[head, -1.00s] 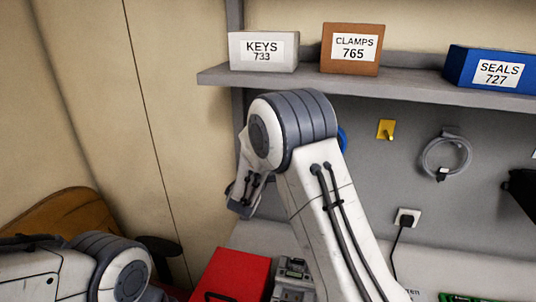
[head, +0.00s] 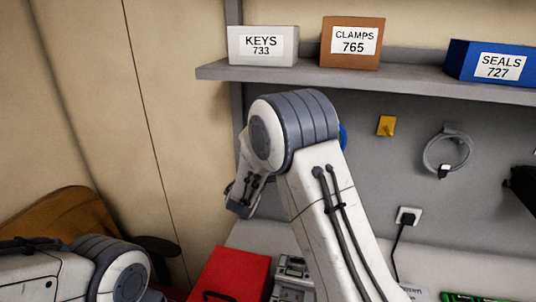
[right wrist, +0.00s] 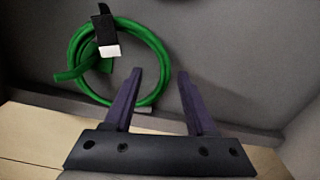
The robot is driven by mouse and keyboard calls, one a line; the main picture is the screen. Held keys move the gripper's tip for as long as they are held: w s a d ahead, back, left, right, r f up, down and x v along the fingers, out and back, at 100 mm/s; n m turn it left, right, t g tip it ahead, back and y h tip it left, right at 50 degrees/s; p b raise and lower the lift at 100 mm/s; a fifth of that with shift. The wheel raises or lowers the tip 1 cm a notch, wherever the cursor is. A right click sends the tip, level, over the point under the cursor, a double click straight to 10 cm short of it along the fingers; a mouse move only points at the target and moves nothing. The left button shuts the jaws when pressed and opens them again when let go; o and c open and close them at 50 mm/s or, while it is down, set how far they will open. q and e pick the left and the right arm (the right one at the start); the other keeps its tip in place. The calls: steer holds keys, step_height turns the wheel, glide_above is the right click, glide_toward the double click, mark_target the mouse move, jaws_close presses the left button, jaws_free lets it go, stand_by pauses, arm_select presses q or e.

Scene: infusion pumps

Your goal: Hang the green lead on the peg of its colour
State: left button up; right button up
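The green lead (right wrist: 160,55) shows in the right wrist view as a coil against a grey surface, with a black strap (right wrist: 103,25) and a white plug end (right wrist: 109,51). A flat green piece (right wrist: 72,73) lies at the coil's left; I cannot tell whether the coil hangs on a peg there. My right gripper (right wrist: 160,75) is open with nothing between its fingers. Its left finger overlaps the coil's right side in the picture; contact is unclear. In the head view my right arm hides this spot. My left gripper is out of view.
The back panel carries a yellow peg plate (head: 386,126), a hanging grey coil (head: 447,153) and a socket (head: 408,217). A blue thing (head: 343,137) is mostly hidden by my arm. A shelf (head: 330,76) with labelled boxes is above; a red box (head: 231,273) is below.

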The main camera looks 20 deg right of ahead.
steer(key=shift+f, duration=0.1)
steer(key=b+v, duration=0.5)
steer(key=v, duration=0.5)
steer(key=shift+s+a, duration=0.2)
steer(key=s+f+m+g+y, duration=0.15)
steer(key=s+f+g, duration=0.3)
steer(key=s, duration=0.55)
steer(key=s+f+m+g+y, duration=0.1)
steer(key=s+f+m+g, duration=0.25)
steer(key=s+g, duration=0.4)
steer(key=s+a+f+g+y, duration=0.3)
steer(key=s+a+y, duration=0.5)
steer(key=s+a, duration=0.6)
steer(key=s, duration=0.3)
steer(key=shift+a+f+m, duration=0.2)
steer(key=shift+m, duration=0.2)
